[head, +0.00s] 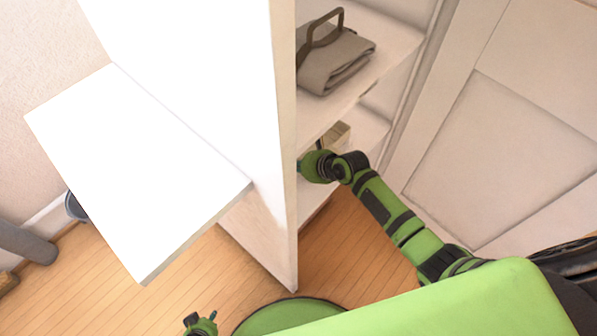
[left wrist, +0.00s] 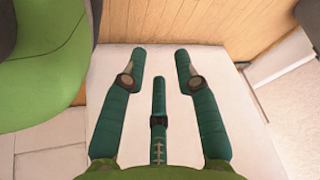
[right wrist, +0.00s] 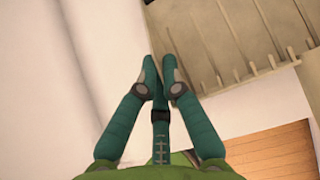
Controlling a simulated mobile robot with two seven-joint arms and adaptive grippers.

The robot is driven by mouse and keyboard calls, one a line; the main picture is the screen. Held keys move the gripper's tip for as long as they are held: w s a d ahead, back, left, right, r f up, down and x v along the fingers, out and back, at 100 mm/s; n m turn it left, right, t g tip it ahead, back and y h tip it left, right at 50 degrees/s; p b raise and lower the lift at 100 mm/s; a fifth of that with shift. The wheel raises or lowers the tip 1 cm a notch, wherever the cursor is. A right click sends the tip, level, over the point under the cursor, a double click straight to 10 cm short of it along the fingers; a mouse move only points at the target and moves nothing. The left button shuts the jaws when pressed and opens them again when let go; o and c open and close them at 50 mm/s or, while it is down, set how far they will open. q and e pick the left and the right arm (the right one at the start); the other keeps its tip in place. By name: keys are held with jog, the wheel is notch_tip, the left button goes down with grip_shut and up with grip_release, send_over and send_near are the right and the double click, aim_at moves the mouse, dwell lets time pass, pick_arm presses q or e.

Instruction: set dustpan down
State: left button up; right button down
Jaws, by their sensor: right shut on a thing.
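A beige, ribbed piece, which I take for the dustpan (right wrist: 220,45), shows beyond the fingers in the right wrist view. A small part of it (head: 336,135) shows inside the white cabinet in the head view. My right gripper (right wrist: 160,80) is shut, its fingertips close together at the near left edge of the dustpan; the exact contact is hard to make out. In the head view the right gripper is mostly hidden inside the cabinet opening. My left gripper (left wrist: 158,68) is open and empty, fingers spread; its tip (head: 202,324) shows at the bottom of the head view.
A white cabinet panel (head: 284,150) stands upright left of my right arm. A shelf (head: 375,75) above holds a folded grey-brown bag (head: 338,62). A white board (head: 140,170) juts out at left. A panelled door (head: 510,140) is at right. Wooden floor (head: 340,240) shows below.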

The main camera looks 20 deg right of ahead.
jog(key=shift+f, duration=1.1)
jog(key=c, duration=1.4)
grip_release()
jog(key=shift+f, duration=0.1)
pick_arm(q)
jog(key=shift+w+d+f, duration=0.1)
jog(key=shift+w+d, duration=0.1)
jog(key=shift+w, duration=0.4)
